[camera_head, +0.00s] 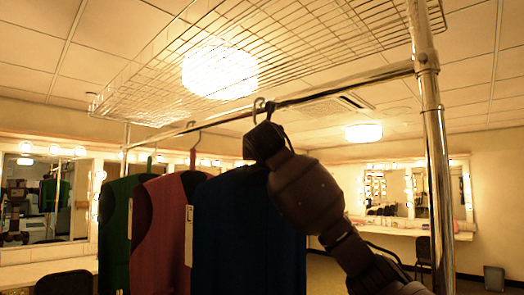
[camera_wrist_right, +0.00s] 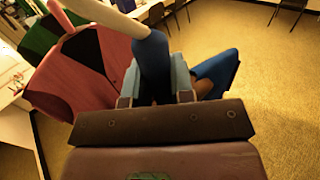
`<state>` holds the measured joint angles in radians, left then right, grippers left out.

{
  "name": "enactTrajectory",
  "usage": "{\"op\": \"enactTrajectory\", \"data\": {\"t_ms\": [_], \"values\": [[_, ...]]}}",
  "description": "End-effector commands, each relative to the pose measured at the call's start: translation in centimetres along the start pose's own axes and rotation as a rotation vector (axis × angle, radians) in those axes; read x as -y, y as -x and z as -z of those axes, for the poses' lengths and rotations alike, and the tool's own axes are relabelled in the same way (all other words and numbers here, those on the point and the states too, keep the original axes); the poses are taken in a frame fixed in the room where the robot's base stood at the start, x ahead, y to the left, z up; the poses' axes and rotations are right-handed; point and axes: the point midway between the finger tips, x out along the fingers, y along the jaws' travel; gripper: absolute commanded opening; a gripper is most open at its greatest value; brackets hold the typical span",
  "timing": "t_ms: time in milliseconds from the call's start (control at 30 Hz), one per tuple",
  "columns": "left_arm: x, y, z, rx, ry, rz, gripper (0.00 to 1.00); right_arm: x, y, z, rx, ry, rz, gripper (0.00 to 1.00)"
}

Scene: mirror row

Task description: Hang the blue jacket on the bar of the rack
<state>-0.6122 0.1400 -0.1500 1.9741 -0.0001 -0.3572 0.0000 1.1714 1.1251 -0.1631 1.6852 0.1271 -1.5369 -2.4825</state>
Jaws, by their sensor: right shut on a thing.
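The blue jacket (camera_head: 232,225) hangs upright below the bar (camera_head: 345,82) of the rack, at the right end of the row of garments. Its hanger hook (camera_head: 258,104) overlaps the bar in the head view; I cannot tell whether it rests on it or is just in front. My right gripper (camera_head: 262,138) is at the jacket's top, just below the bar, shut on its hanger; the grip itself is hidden. In the right wrist view, blue cloth (camera_wrist_right: 216,72) shows beside and behind the gripper (camera_wrist_right: 158,90). My left gripper is out of view.
A red vest (camera_head: 160,225) and a green garment (camera_head: 117,225) hang left of the jacket. A wire shelf (camera_head: 280,45) lies above the bar, and a chrome post (camera_head: 437,180) stands right of my arm. Lit mirrors and chairs (camera_head: 423,250) stand farther back.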

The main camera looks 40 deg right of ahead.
Motion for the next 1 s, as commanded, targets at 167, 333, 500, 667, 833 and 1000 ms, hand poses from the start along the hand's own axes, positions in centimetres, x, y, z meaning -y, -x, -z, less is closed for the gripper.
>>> {"op": "enactTrajectory", "data": {"t_ms": [167,333,500,667,833,1000], "values": [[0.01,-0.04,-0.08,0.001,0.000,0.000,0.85,0.03,0.04,0.03,0.002,-0.001,0.000,0.00],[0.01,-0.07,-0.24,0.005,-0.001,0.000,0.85,0.02,0.03,0.03,0.002,-0.001,0.000,0.00],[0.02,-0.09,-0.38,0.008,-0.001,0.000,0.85,0.01,0.02,0.06,0.001,0.000,0.000,0.47],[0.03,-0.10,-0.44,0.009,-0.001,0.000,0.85,0.00,0.01,0.10,0.000,0.000,0.000,0.52],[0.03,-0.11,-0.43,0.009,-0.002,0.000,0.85,-0.05,-0.04,0.22,-0.002,0.001,0.000,0.67],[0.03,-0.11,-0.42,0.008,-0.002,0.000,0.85,-0.03,-0.02,0.18,-0.002,0.001,0.000,0.85]]}}
